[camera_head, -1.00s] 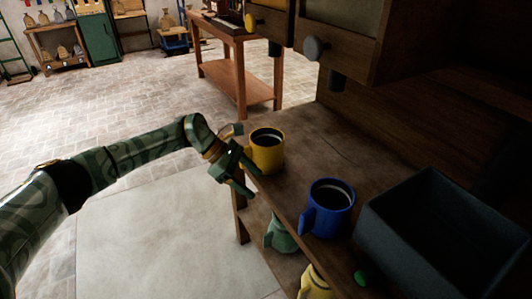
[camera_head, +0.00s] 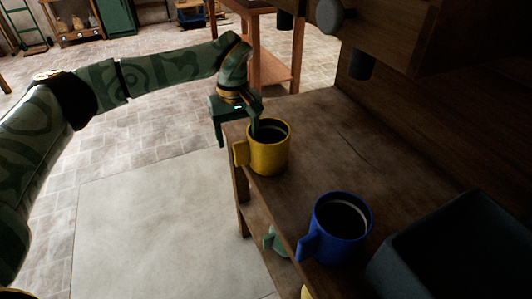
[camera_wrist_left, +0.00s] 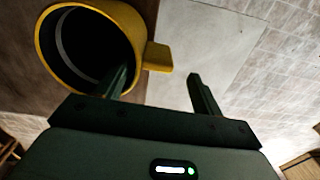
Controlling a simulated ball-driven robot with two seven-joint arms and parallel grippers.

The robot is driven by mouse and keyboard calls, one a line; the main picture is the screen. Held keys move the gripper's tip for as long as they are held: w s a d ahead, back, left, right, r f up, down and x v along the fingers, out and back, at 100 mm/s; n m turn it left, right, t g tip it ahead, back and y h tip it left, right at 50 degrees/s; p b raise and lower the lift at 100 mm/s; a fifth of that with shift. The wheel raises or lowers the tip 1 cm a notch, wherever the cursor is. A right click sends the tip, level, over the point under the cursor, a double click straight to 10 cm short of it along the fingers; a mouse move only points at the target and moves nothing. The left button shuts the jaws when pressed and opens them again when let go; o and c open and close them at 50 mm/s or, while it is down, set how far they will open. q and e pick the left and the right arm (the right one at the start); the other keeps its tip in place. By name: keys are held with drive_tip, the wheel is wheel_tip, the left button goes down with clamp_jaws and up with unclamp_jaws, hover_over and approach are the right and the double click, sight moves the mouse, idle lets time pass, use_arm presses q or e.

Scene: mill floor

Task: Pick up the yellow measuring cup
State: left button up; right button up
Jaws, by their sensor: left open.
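The yellow measuring cup (camera_head: 270,156) stands upright on the wooden bench top near its left edge, its handle toward the left. It also fills the upper left of the left wrist view (camera_wrist_left: 140,22), its dark open mouth showing. My left gripper (camera_head: 237,138) is open and points down at the cup's rim on the handle side. In the left wrist view, the left gripper (camera_wrist_left: 158,85) has one finger over the cup's mouth and the other beyond the handle, with the handle between them. Contact cannot be told. My right gripper is not in view.
A blue mug (camera_head: 338,232) stands nearer on the bench top (camera_head: 318,135), with a dark bin (camera_head: 455,250) to its right. A cabinet with a round knob (camera_head: 330,15) overhangs the back. A green item (camera_head: 272,240) is partly hidden below. Open floor lies left.

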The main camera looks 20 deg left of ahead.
sight(243, 164)
use_arm(q)
drive_tip(key=shift+f, duration=0.55)
drive_tip(key=f+b, duration=0.2)
drive_tip(key=f, duration=0.1)
drive_tip(key=f+b, duration=0.1)
drive_tip(key=f, duration=0.1)
drive_tip(key=shift+w+d, duration=0.1)
drive_tip(key=shift+d, duration=0.3)
drive_tip(key=shift+r, duration=0.15)
drive_tip(key=shift+c, duration=0.7)
drive_tip(key=c, duration=1.3)
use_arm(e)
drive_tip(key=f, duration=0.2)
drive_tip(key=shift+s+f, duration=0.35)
